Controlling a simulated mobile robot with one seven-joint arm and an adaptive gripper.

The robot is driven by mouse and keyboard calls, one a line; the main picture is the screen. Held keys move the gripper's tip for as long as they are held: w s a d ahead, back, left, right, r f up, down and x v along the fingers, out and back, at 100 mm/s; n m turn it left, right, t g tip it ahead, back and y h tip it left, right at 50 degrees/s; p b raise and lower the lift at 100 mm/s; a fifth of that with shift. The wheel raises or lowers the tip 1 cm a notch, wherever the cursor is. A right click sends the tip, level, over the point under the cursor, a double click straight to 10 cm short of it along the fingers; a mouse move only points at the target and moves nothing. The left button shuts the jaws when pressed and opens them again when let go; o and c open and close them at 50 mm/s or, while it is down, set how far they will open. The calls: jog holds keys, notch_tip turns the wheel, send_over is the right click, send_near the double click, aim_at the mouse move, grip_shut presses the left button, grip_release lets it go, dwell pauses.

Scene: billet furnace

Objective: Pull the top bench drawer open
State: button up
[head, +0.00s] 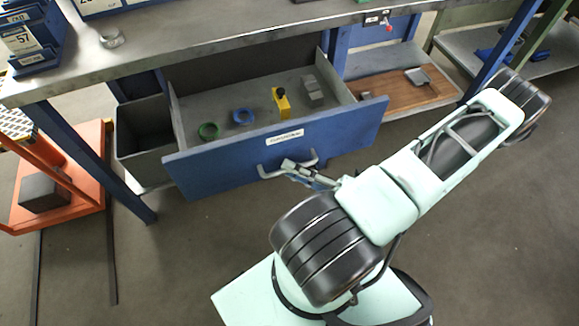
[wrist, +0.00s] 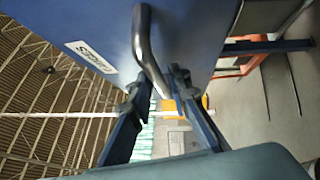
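The top bench drawer (head: 232,158), with a blue front and a small white label, stands pulled well out from under the bench, its inside showing from above. Its grey bar handle (head: 265,173) runs along the front and also shows large in the wrist view (wrist: 145,40). My gripper (head: 292,166) is at the right part of the handle. In the wrist view my gripper's two fingers (wrist: 160,85) stand close on either side of the bar and appear shut on it. The exact contact is partly hidden.
A dark bin (head: 146,135) sits left of the drawer. An orange cart (head: 85,205) stands farther left. Floor in front is clear.

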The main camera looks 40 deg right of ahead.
jog(key=v, duration=1.1)
jog(key=shift+r, duration=0.1)
